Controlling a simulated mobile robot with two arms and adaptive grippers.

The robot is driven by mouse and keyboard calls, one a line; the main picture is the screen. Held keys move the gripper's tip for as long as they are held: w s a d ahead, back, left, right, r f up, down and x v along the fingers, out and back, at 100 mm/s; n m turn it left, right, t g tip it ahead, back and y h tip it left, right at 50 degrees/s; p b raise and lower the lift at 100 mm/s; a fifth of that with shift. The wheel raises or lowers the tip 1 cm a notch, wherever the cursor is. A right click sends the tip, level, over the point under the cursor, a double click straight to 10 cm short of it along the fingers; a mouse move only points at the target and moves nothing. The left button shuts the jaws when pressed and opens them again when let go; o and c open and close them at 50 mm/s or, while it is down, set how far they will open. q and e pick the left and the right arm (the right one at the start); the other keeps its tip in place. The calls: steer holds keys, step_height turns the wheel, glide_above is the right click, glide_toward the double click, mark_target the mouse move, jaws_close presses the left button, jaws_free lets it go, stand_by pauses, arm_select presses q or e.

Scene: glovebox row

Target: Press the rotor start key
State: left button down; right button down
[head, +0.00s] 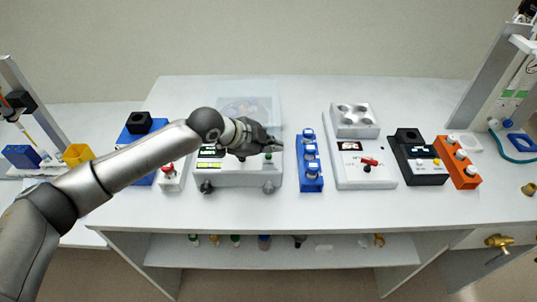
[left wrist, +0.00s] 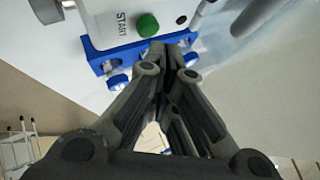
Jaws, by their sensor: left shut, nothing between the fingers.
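The rotor start key is a round green button (left wrist: 148,25) beside the word START on a white panel in the left wrist view. The white machine (head: 232,178) stands left of the table's middle in the head view, with a clear lid behind and small lit displays on its front. My left gripper (head: 279,147) is shut and empty over the machine's right side, hiding part of it. In the left wrist view its closed fingertips (left wrist: 169,62) appear just below and right of the green button. I cannot tell whether they touch. My right gripper is not in view.
A blue rack with capped vials (head: 310,172) stands close right of the machine. A white device with a red switch (head: 365,175), a black block (head: 418,160) and an orange rack (head: 457,162) stand further right. A red-knobbed box (head: 170,178) is left.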

arm_select(q)
steer(key=shift+f, duration=0.3)
